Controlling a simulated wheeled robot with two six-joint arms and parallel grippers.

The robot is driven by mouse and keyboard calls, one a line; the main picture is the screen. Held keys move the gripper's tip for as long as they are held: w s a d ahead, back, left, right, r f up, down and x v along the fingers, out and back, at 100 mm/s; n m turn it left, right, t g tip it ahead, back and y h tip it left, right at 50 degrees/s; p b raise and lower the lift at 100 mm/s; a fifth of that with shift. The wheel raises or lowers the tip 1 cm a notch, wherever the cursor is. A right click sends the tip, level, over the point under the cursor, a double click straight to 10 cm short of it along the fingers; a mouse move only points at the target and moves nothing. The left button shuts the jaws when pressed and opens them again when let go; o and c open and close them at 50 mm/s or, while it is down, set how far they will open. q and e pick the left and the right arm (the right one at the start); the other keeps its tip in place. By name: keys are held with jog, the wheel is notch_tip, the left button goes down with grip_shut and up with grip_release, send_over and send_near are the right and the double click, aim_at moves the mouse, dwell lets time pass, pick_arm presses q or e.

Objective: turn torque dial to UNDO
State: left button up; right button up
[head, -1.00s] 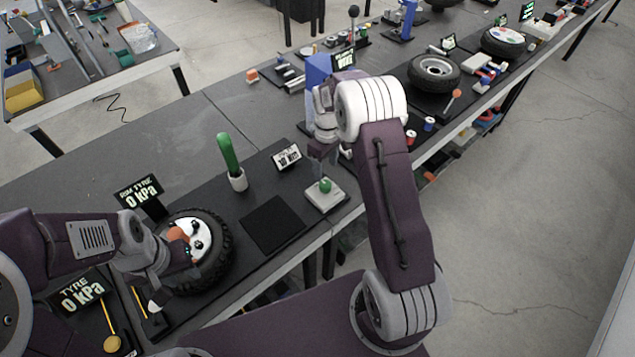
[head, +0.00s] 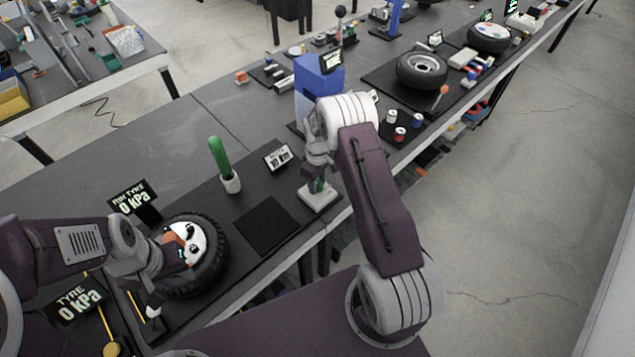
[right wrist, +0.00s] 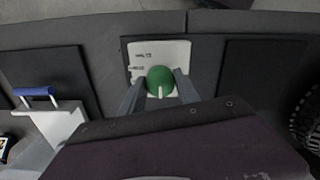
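The torque dial (head: 318,187) is a green round knob on a white plate (head: 322,200) at the front edge of the bench; my gripper partly covers it in the head view. In the right wrist view the dial (right wrist: 160,80) shows a pale pointer line toward the lower edge. Small labels on the plate's left side are too small to read. My right gripper (head: 315,183) is over the dial, its fingers (right wrist: 160,88) apart on either side of the knob; contact is not clear. My left gripper (head: 180,262) is by the tyre, its fingers unclear.
A green handle stands in a white holder (head: 230,183). A black mat (head: 268,226) lies left of the dial. The tyre (head: 210,265) and a blue block (head: 318,78) flank this area.

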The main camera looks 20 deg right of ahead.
grip_shut()
jog(key=m, duration=0.3)
jog(key=shift+b, duration=0.4)
jog(key=shift+m, duration=1.8)
jog(key=o, duration=0.7)
grip_release()
jog(key=shift+c, duration=0.2)
